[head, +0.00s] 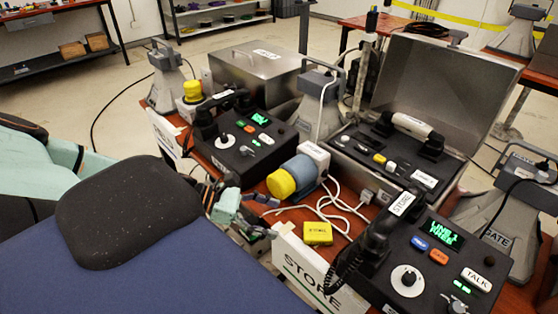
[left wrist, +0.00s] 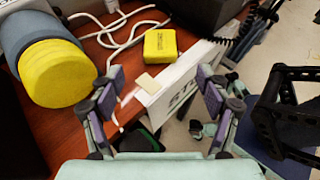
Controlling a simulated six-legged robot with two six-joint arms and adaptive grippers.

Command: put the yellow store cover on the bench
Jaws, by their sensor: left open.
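The small yellow store cover (head: 318,233) lies on the wooden bench (head: 352,219) near its front edge, with a dark label on top too small to read surely. It also shows in the left wrist view (left wrist: 160,45), beyond the fingertips. My left gripper (head: 258,208) is at the front edge of the bench, to the left of the cover in the head view. In the left wrist view its two fingers (left wrist: 160,92) are spread wide with nothing held between them, apart from the cover. My right gripper is not seen.
A white STORE sign (head: 312,272) hangs on the bench front. Another phone (head: 240,135) is at left.

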